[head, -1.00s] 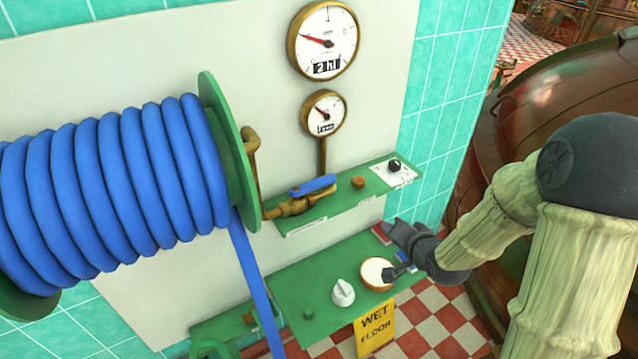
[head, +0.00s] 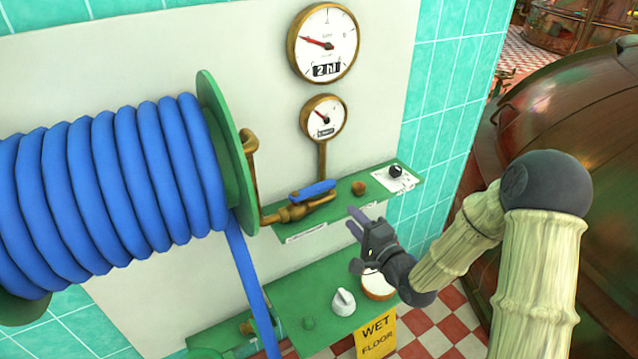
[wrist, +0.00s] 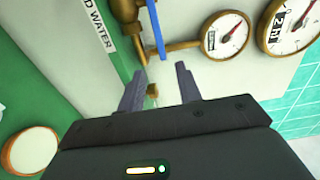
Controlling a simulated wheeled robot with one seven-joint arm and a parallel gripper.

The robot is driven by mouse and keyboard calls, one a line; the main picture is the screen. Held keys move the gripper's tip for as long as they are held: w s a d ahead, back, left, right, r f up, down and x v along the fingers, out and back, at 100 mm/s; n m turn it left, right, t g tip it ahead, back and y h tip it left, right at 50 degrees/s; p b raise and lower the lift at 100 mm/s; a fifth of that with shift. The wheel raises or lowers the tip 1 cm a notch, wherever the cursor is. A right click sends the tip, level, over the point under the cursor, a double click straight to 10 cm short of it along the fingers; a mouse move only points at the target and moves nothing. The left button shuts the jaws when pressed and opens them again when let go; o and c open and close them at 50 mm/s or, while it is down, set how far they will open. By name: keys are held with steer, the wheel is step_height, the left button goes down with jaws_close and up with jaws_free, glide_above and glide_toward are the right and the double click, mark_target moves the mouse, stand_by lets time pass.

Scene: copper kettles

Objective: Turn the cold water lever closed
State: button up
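The cold water lever (head: 312,190) is a blue handle on a brass valve (head: 290,211) above the upper green shelf. It lies roughly along the pipe. In the wrist view the lever (wrist: 156,28) shows edge-on at the top, beside the brass valve body (wrist: 125,12). A label ending in "D WATER" (wrist: 97,30) is on the shelf edge. My gripper (head: 354,221) is to the right of the lever, in front of the shelf, and apart from it. In the wrist view its two fingers (wrist: 160,84) are spread, with nothing held between them.
A brass knob (head: 359,188) and a black knob (head: 395,171) are on the upper shelf (head: 335,215). Two gauges (head: 323,43) (head: 324,117) hang above. A blue hose reel (head: 110,190) is at left. The lower shelf has a white knob (head: 343,302). A copper kettle (head: 580,110) is at right.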

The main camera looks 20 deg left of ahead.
mark_target(320, 184)
steer(key=p+x, duration=0.3)
steer(key=x, duration=1.3)
steer(key=shift+w+a+f, duration=0.1)
steer(key=shift+w+a, duration=0.1)
steer(key=shift+w, duration=0.05)
jaws_close()
